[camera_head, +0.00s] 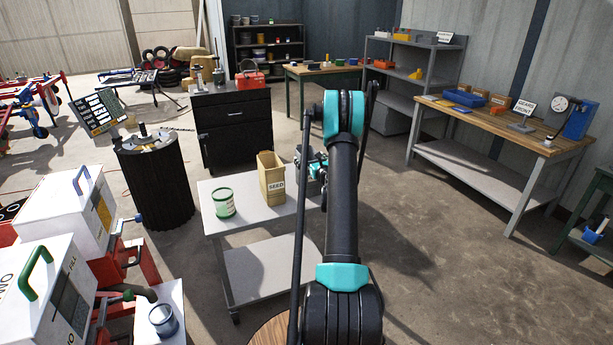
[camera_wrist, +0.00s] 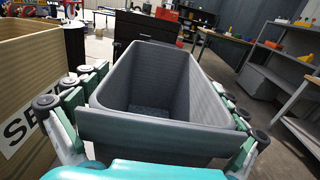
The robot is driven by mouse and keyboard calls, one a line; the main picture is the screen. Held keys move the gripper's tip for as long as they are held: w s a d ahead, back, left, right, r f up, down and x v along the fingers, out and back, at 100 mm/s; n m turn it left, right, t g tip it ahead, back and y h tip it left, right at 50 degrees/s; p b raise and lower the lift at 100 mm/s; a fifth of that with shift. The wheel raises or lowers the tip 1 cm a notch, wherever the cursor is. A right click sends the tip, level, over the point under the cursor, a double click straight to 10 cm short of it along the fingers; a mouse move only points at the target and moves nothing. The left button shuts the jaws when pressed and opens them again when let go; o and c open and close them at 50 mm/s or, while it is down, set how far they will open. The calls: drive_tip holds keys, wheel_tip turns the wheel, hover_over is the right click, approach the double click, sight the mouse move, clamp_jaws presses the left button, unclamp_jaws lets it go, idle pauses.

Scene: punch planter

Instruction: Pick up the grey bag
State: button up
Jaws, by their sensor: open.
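The grey bag (camera_wrist: 160,130) is open-topped and fills the middle of the wrist view, with its near wall close to the camera. My gripper (camera_wrist: 158,100) is open, with one finger on each side of the bag; I cannot tell whether the fingers touch it. In the head view my gripper (camera_head: 316,168) shows only partly beside my arm, over the right side of the cart, and the arm hides the bag. A brown bag marked SEED (camera_head: 271,181) stands upright on the cart, and in the wrist view this brown bag (camera_wrist: 30,90) is close left of my gripper.
The grey cart (camera_head: 222,228) also bears a green can (camera_head: 224,203) at the left. A black cabinet (camera_head: 232,125) stands behind it. White machines (camera_head: 85,215) are at the left. A workbench (camera_head: 490,125) is at the right, with clear floor before it.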

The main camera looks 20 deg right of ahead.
drive_tip(key=c, duration=1.8)
drive_tip(key=shift+c, duration=0.2)
